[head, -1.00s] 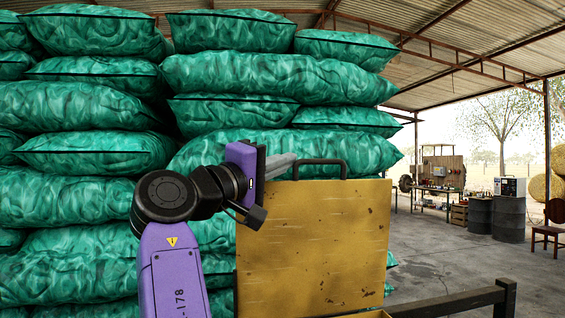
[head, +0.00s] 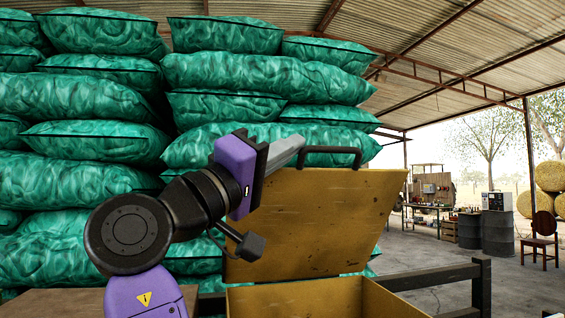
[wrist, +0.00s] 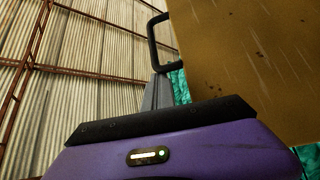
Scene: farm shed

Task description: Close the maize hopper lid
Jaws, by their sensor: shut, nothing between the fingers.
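The maize hopper's yellow lid (head: 312,220) stands raised and open, with rust spots on its face and a black handle (head: 345,150) along its top edge. The hopper's yellow box (head: 300,302) shows below it at the bottom of the head view. My gripper (head: 298,142) is shut and empty at the lid's upper left, by the left end of the handle. In the wrist view my gripper's grey fingers (wrist: 158,92) point up beside the lid (wrist: 245,55), just below the handle (wrist: 152,42). The fingertips are partly hidden, and I cannot tell if they touch the lid.
Stacked green sacks (head: 90,100) form a wall behind the lid. A dark rail (head: 435,277) runs right of the hopper to a post. Further right stand barrels (head: 497,232), a workbench (head: 430,205) and a chair (head: 541,238), with open concrete floor between.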

